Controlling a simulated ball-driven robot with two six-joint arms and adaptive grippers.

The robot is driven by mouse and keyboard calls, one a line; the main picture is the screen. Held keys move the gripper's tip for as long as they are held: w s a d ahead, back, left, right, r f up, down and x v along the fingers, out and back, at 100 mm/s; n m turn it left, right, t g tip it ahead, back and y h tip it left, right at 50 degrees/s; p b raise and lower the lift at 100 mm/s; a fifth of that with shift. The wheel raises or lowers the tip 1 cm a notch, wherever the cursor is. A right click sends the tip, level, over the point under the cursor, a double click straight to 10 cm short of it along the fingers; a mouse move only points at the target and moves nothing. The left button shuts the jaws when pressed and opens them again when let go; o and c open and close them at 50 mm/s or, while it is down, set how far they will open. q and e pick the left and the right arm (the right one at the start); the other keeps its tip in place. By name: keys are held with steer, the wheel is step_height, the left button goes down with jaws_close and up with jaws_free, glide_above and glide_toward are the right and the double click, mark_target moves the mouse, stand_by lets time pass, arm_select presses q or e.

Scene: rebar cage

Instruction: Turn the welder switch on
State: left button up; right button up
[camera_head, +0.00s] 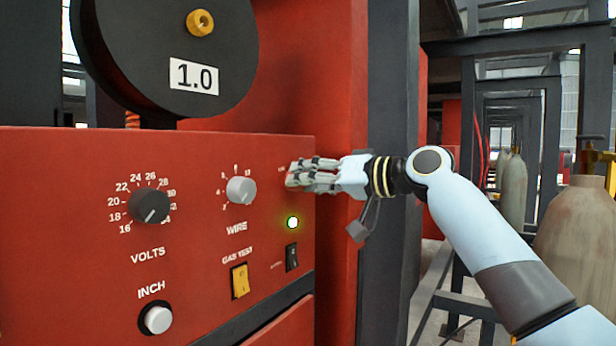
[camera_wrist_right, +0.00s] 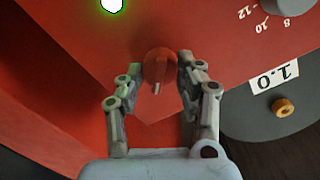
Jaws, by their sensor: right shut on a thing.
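The welder (camera_head: 80,215) is a red panel with knobs and switches. My right gripper (camera_head: 297,172) is at the panel's upper right, above a lit green lamp (camera_head: 292,222). In the right wrist view a small red rotary switch (camera_wrist_right: 158,66) with a pale pointer mark sits between the fingertips of my right gripper (camera_wrist_right: 160,80), which is shut on it. The gripper hides this switch in the head view. The green lamp also glows at the top of the wrist view (camera_wrist_right: 111,5). My left gripper is out of view.
The panel holds a dark VOLTS knob (camera_head: 149,206), a grey WIRE knob (camera_head: 241,190), a yellow gas test switch (camera_head: 240,281), a black rocker switch (camera_head: 291,257) and a white INCH button (camera_head: 157,320). A black spool (camera_head: 165,65) is above. Gas cylinders (camera_head: 575,245) stand right.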

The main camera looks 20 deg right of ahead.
stand_by(0.3)
steer(key=o, duration=1.1)
steer(key=shift+o, duration=0.2)
steer(key=v, duration=1.2)
